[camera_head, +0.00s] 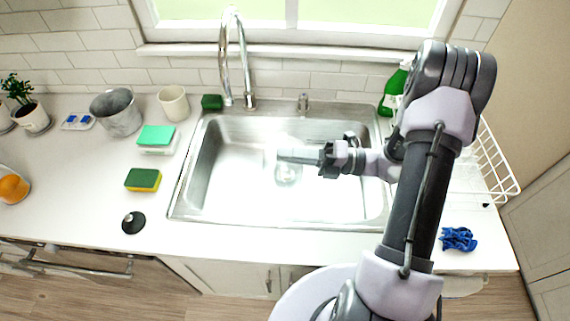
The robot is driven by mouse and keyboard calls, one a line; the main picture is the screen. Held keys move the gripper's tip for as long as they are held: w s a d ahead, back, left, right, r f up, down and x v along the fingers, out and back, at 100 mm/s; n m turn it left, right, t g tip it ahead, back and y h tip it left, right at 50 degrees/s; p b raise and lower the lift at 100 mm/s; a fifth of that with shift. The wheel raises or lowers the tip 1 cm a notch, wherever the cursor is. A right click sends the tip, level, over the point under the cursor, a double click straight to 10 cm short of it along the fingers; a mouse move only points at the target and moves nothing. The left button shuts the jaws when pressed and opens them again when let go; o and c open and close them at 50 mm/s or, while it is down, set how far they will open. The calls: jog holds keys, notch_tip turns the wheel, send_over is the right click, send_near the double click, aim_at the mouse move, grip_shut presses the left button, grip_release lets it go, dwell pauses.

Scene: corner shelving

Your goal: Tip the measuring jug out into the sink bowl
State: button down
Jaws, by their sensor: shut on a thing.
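The sink bowl (235,195) is a steel basin set in the white counter under the window. My gripper (322,158) reaches in from the right and is over the middle of the bowl. It is shut on a pale, see-through thing that seems to be the measuring jug (297,155). The jug lies on its side, pointing left, near the round drain (288,175). Its outline is faint against the bright steel, and I cannot tell whether anything is in it. My gripper hides its right end.
The tall tap (248,75) stands behind the bowl. A green bottle (393,90) and white wire rack (497,165) are right, near my arm. A blue cloth (458,239) lies front right. Sponges (143,180), a mug (173,103) and a metal pot (117,112) are left.

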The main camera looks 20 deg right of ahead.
aim_at(283, 168)
jog(key=s+n, duration=0.1)
jog(key=s+a+b, duration=0.1)
jog(key=s, duration=0.1)
jog(key=shift+s+a+f+n, duration=0.15)
jog(key=shift+f+n, duration=0.05)
jog(key=shift+n, duration=0.2)
jog(key=s+a+f+n+b, duration=0.1)
jog(key=s+f+n+b, duration=0.1)
jog(key=s+n, duration=0.1)
jog(key=s+a+f+n+g+b, duration=0.1)
jog(key=s+f+n+b, duration=0.1)
jog(key=n, duration=0.4)
jog(key=s+a+f+n+b, duration=0.2)
jog(key=s+f+n, duration=0.1)
jog(key=s+n, duration=0.1)
jog(key=shift+s+f+h+b, duration=0.25)
jog(key=shift+s+h+b, duration=0.05)
jog(key=shift+s, duration=0.05)
jog(key=shift+s+a+f+n+g+b, duration=0.15)
jog(key=shift+f+n+b, duration=0.1)
jog(key=shift+n, duration=0.25)
jog(key=shift+s+d+f+n+g+b, duration=0.1)
jog(key=shift+n+g+b, duration=0.1)
jog(key=shift+n, duration=0.3)
jog(key=shift+w, duration=0.1)
